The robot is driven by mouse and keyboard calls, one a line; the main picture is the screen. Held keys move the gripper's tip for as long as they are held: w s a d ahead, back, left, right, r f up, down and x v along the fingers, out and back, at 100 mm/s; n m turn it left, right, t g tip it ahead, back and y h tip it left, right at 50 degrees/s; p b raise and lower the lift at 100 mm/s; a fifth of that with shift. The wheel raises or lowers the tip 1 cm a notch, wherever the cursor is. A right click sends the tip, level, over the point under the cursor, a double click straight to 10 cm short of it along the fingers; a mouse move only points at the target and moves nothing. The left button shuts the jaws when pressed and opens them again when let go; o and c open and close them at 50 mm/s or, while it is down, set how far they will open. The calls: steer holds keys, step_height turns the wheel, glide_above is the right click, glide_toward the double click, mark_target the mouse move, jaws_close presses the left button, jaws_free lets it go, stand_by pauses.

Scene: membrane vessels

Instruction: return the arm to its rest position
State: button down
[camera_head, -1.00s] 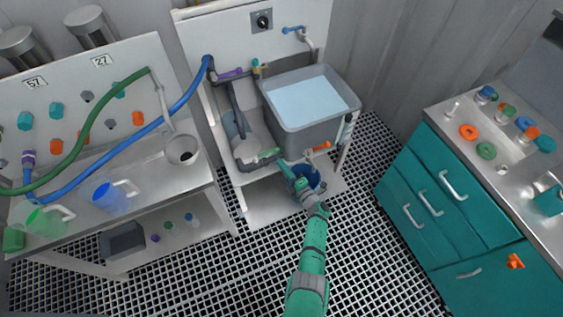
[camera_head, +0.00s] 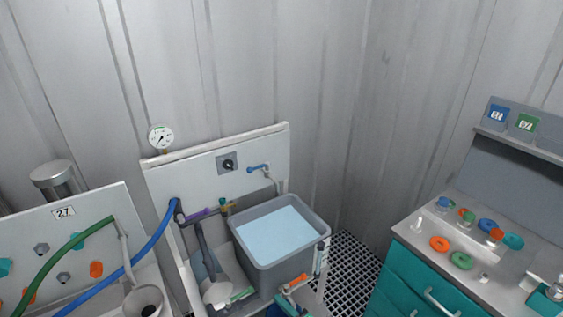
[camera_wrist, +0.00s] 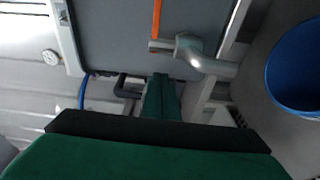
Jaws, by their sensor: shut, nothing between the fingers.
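My gripper (camera_wrist: 160,96) shows in the wrist view as two green fingers pressed together at the lower middle, with nothing between them. Its dark and green body fills the bottom of that view. The fingers point toward the side of a grey tank (camera_wrist: 120,30). A metal outlet pipe (camera_wrist: 190,52) with an orange handle (camera_wrist: 157,18) is just beyond and to the right of the fingertips. In the head view only a small teal part of my arm shows at the bottom edge, below the tank; the fingers cannot be made out there.
The grey tank (camera_head: 273,266) holds pale blue water. A blue bucket (camera_wrist: 297,68) stands at the right of the wrist view. A teal cabinet (camera_head: 398,285) is at the right, and a panel with green (camera_head: 62,262) and blue (camera_head: 145,250) hoses at the left. Grated floor (camera_head: 350,265) lies between.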

steer(key=s+a+m+t+h, duration=0.5)
steer(key=s+a+m, duration=0.5)
steer(key=s, duration=0.5)
steer(key=s+d+r+m+h, duration=0.1)
steer(key=s+r+m+h, duration=0.2)
steer(key=s, duration=0.5)
steer(key=s+d+r+m+h, duration=0.1)
steer(key=s+r+m+h, duration=0.15)
steer(key=s+m, duration=0.35)
steer(key=s+d+r+m+g+h, duration=0.1)
steer(key=s+d+r+m, duration=0.2)
steer(key=s+r, duration=0.7)
steer(key=s+d+r+m+g, duration=0.1)
steer(key=s+d+r+m, duration=0.3)
steer(key=s+r, duration=0.5)
step_height(320, 180, up, 3)
steer(key=shift+s+d+f+g+h, duration=0.15)
steer(key=shift+s+d+g+h, duration=0.25)
steer(key=shift+d, duration=0.1)
